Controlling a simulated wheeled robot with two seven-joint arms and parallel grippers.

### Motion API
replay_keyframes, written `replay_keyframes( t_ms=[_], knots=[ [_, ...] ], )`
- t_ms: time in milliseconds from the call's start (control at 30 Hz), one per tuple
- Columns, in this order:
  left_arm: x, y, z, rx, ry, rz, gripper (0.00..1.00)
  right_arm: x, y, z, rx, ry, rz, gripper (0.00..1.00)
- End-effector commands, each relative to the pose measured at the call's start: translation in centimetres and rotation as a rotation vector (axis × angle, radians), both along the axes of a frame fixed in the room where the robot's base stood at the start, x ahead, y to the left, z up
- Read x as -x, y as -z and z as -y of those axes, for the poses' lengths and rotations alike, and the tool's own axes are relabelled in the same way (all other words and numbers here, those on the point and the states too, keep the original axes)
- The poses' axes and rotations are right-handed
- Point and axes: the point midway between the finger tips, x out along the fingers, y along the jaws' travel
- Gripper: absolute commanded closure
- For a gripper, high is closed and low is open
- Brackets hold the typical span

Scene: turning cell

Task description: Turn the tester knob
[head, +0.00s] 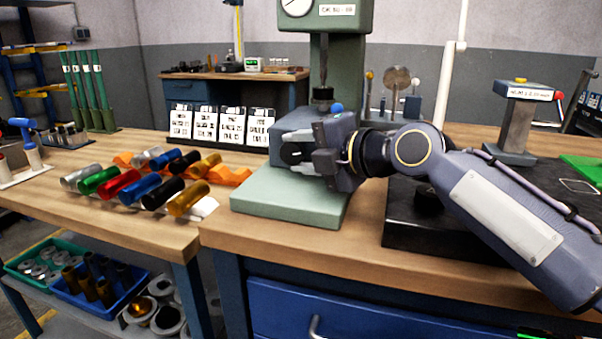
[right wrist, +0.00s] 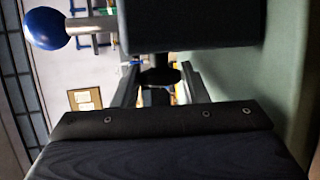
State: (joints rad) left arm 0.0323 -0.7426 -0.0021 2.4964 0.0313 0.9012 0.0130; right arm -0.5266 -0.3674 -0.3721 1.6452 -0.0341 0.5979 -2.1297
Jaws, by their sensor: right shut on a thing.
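The tester (head: 338,75) is a green column machine with a dial (head: 297,4) at its top and a pale green base (head: 285,205) on the wooden bench. A grey-blue box stands on the base, with a blue ball (head: 337,107) by it, also at the upper left in the right wrist view (right wrist: 44,28). My right gripper (head: 305,152) reaches in from the right at this box. The dark tester knob (right wrist: 160,77) shows between its fingers in the right wrist view, and the gripper is shut on it. Fingers partly hide the knob in the head view. My left gripper is out of view.
Several coloured cylinders (head: 122,184) lie on the bench left of the base. White cards (head: 215,124) stand behind them. A black slab (head: 410,232) lies right of the base under my right arm. A green-grey stand (head: 514,125) is farther right.

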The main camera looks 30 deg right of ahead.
Motion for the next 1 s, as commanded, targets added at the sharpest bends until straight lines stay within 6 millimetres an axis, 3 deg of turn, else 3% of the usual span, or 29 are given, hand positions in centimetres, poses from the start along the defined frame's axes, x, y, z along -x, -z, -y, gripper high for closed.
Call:
replay_keyframes(
  t_ms=[100,533,567,700,1000],
  knots=[
    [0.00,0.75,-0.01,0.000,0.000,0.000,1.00,0.00,0.22,0.08,-0.012,0.001,0.012,0.83],
    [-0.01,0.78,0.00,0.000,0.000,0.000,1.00,0.00,0.05,0.06,-0.016,0.002,0.016,0.83],
    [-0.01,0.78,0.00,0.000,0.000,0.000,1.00,0.00,0.05,0.06,-0.016,0.002,0.016,0.58],
    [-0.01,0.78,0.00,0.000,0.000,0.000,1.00,-0.01,0.06,0.04,-0.015,0.001,0.016,0.39],
    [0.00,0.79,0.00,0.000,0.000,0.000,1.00,-0.02,0.02,-0.08,-0.015,0.000,0.016,0.39]
  ],
)
